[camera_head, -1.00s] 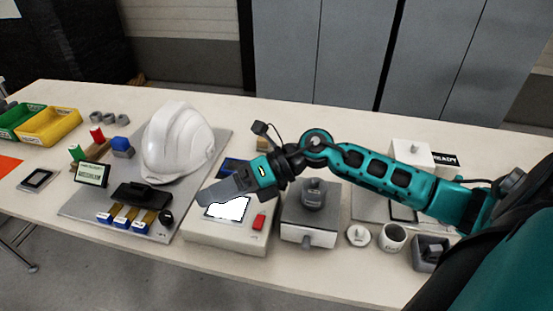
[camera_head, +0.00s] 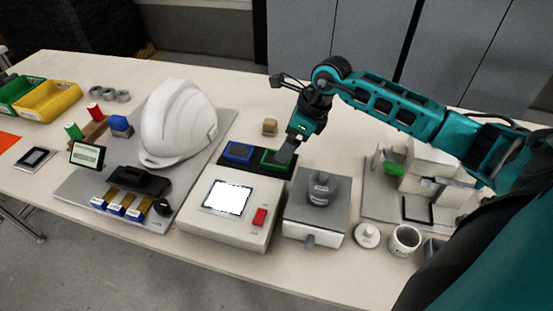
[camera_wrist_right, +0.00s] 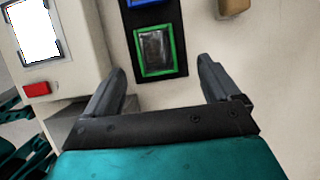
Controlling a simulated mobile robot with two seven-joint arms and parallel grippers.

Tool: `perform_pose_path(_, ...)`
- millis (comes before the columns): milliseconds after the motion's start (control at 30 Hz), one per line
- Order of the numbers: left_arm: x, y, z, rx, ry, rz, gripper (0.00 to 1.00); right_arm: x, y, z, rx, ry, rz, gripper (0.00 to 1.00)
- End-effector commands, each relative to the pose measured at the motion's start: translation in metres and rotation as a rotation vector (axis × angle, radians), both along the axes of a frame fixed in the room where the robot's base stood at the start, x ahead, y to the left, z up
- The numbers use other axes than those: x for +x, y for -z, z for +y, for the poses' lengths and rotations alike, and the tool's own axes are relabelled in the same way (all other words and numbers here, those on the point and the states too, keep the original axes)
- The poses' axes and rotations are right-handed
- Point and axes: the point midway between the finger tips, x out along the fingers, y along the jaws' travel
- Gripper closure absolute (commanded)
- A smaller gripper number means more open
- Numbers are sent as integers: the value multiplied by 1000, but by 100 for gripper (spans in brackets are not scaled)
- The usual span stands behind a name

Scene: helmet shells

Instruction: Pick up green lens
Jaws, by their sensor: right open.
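The green lens (camera_head: 276,161) is a green-framed rectangle with a dark pane, lying on a black holder (camera_head: 258,168) behind the white box. In the right wrist view the green lens (camera_wrist_right: 156,50) lies ahead of and between the fingers, not touched. My right gripper (camera_head: 283,156) is over the lens in the head view and hides part of it. In the right wrist view my right gripper (camera_wrist_right: 163,85) is open and empty. My left gripper is not in view.
A blue-framed lens (camera_head: 239,151) shares the holder. A white box (camera_head: 231,213) with a screen and red button stands in front. A wooden block (camera_head: 270,126) lies behind. A white helmet (camera_head: 178,125) sits at left; a grey-topped box (camera_head: 316,214) stands at right front.

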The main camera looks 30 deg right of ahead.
Motion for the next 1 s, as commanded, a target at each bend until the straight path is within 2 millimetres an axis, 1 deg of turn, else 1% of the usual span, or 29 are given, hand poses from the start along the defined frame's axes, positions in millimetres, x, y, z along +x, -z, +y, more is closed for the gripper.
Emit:
perform_pose_path(167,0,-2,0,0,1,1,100,2,14,6,3,-2,2,11)
perform_pose_path(300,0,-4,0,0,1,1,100,5,35,15,3,0,4,11)
perform_pose_path(400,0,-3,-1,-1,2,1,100,10,46,17,3,0,1,11)
perform_pose_path(500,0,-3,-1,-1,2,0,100,12,51,18,1,0,1,11)
perform_pose_path(700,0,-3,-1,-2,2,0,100,12,52,18,0,0,0,11)
perform_pose_path(767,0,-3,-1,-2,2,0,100,12,52,18,0,0,0,14)
perform_pose_path(1000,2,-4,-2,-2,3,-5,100,12,51,18,1,0,-1,37)
